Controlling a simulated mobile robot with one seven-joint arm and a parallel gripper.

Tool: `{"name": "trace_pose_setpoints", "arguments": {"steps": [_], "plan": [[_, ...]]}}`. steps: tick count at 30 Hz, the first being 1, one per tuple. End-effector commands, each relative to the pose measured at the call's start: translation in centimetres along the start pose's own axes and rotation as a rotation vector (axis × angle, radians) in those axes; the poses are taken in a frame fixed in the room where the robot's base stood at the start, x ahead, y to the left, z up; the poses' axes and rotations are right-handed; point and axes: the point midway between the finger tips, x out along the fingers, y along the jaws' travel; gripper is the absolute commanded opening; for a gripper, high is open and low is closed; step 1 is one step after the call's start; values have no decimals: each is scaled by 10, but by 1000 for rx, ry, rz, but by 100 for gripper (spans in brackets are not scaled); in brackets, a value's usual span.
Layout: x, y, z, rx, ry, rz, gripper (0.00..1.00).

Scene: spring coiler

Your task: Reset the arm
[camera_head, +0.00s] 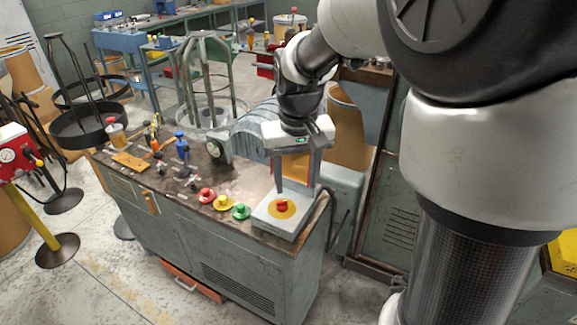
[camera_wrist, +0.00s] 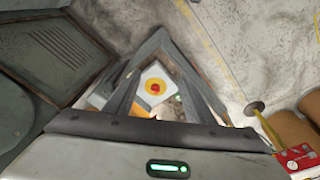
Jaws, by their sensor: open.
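My gripper (camera_head: 297,190) is open and empty. It points down above the right end of the coiler cabinet, over a white square box with a yellow disc and a red button (camera_head: 283,206). In the wrist view the red button (camera_wrist: 155,87) shows between the two fingers (camera_wrist: 152,80). In the head view the fingertips are close to the button, and I cannot tell whether they touch the box. My arm comes in from the upper right of the head view.
Red (camera_head: 206,195), yellow (camera_head: 223,202) and green (camera_head: 241,211) buttons line the cabinet's front edge. A gauge (camera_head: 218,149) and small levers stand left of them. A wire reel stand (camera_head: 88,115) is at the left. A red control box (camera_head: 14,152) on a yellow post stands at the far left.

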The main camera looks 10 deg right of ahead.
Motion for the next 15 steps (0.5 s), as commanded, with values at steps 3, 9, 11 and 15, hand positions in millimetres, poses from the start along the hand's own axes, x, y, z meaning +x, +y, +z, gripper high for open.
{"name": "trace_pose_setpoints", "arguments": {"steps": [3, 9, 11, 15], "plan": [[0, 0, 0, 0, 0, 0, 49], [-9, 1, 4, 1, 13, -3, 49], [-21, 2, 11, 3, 35, -8, 49], [-64, 6, 44, 6, 117, -24, 49]]}}
